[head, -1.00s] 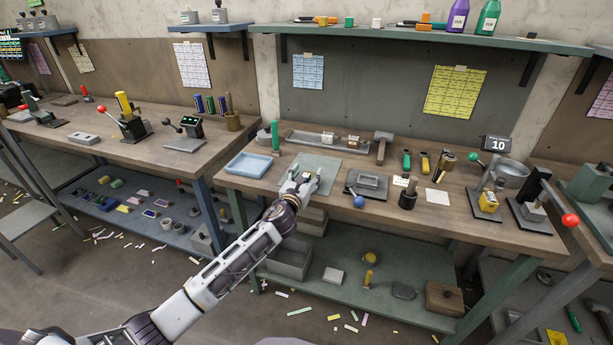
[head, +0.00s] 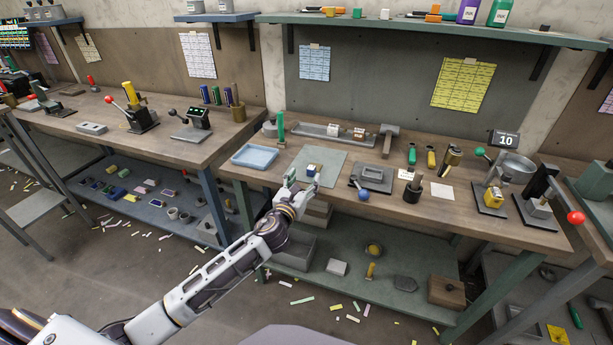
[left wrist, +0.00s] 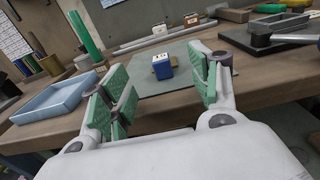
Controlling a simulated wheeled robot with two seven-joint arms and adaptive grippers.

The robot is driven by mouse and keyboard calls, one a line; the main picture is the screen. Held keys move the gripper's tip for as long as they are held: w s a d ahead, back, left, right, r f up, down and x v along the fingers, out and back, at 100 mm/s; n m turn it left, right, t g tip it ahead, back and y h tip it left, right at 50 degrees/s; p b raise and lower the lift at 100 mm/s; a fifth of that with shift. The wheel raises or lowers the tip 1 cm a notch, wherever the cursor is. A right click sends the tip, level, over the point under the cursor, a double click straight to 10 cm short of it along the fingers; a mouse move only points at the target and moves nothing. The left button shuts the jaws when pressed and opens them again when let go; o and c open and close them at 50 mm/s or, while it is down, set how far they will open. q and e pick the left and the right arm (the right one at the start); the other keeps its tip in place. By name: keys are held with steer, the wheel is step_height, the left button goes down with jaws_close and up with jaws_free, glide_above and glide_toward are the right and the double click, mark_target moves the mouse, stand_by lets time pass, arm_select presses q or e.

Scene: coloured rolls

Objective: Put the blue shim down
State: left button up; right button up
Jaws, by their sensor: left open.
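The blue shim (left wrist: 162,71) is a small blue block with a pale top bearing dark marks. It stands on the grey-green mat (left wrist: 180,84) in the left wrist view, apart from both fingers. In the head view the small block (head: 312,170) shows on the mat (head: 334,158), just beyond my left gripper (head: 303,184). My left gripper, with green-padded fingers, is open and empty at the bench's front edge; it also shows in the left wrist view (left wrist: 160,88), its fingers spread on either side of the view of the block. My right gripper is not in view.
A light blue tray (head: 255,156) lies left of the mat, with a green upright roll (head: 281,126) behind it. A grey fixture with a blue knob (head: 370,180) stands to the right. A long grey tray (head: 322,133) and a hammer (head: 389,138) lie behind.

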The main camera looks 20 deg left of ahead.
arm_select(q)
steer(key=shift+s, duration=2.05)
